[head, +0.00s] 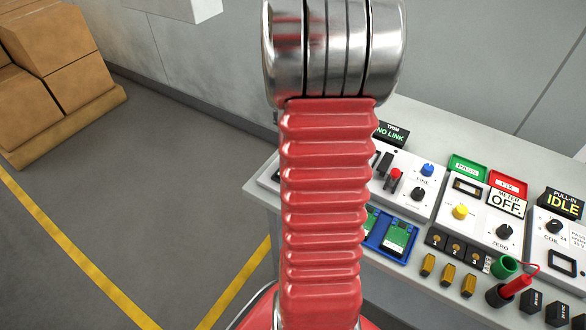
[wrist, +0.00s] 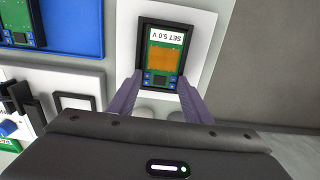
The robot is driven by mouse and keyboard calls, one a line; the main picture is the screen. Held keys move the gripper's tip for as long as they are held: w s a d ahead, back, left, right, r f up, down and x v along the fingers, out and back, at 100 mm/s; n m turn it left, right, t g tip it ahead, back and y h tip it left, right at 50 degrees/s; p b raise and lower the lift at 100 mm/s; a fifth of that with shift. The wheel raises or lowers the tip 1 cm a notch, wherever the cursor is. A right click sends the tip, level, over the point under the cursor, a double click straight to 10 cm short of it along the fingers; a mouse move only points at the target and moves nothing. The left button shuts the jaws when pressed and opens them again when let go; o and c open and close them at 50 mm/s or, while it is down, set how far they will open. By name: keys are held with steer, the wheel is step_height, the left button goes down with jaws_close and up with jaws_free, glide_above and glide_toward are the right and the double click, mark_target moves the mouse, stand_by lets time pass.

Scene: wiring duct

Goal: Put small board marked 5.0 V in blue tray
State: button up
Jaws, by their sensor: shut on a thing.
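The small board marked SET 5.0 V (wrist: 164,58), green with an orange panel and a white label, sits in a black frame on a white plate in the wrist view. My gripper (wrist: 160,82) is shut on its near end, one purple-grey finger on each side. The blue tray (wrist: 75,40) is at the upper left of the wrist view, with another green board (wrist: 20,22) in it. In the head view the blue tray (head: 382,229) is partly behind my red arm, with green boards (head: 397,238) in it. My gripper and the held board are hidden there.
In the head view, the bench carries panels with knobs, a green tray (head: 467,167), a red tray (head: 508,184) and a green cup (head: 504,267) to the right. An empty black frame (wrist: 75,102) lies left of my gripper in the wrist view.

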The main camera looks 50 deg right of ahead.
steer(key=shift+r, duration=0.1)
steer(key=shift+r, duration=1.9)
steer(key=shift+r, duration=0.1)
